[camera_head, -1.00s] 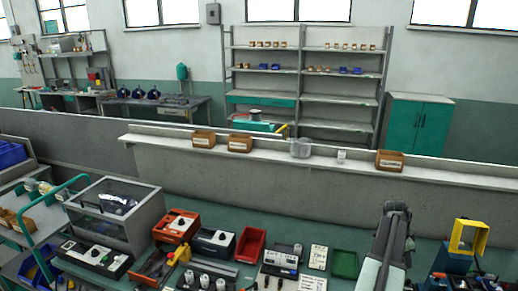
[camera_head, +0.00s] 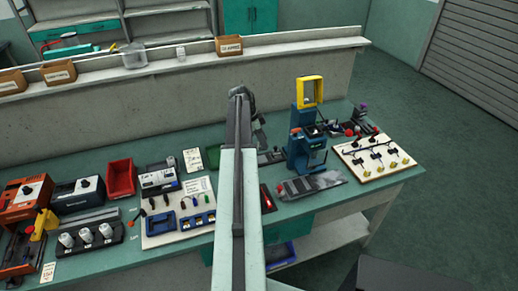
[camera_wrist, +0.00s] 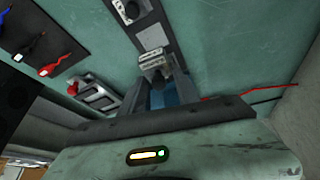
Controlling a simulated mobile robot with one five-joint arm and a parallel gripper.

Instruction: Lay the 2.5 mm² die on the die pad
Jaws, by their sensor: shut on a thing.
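My gripper (camera_wrist: 165,88) is at the lower middle of the wrist view, shut on a small grey block with marks on its face, which I take for the 2.5 mm² die (camera_wrist: 154,66). The die is held at the fingertips, over the green bench top; its marks are too small to read. A grey strip with a dark part (camera_wrist: 140,18) lies beyond it. I cannot tell which thing is the die pad. In the head view my arm reaches away over the bench, and the gripper and die cannot be made out.
A blue press with a yellow frame (camera_head: 309,92) stands right of my arm. A slotted grey holder (camera_head: 310,185) lies before it. A white board with yellow-tipped parts (camera_head: 377,157) is further right. A red wire (camera_wrist: 240,97) lies right of the die.

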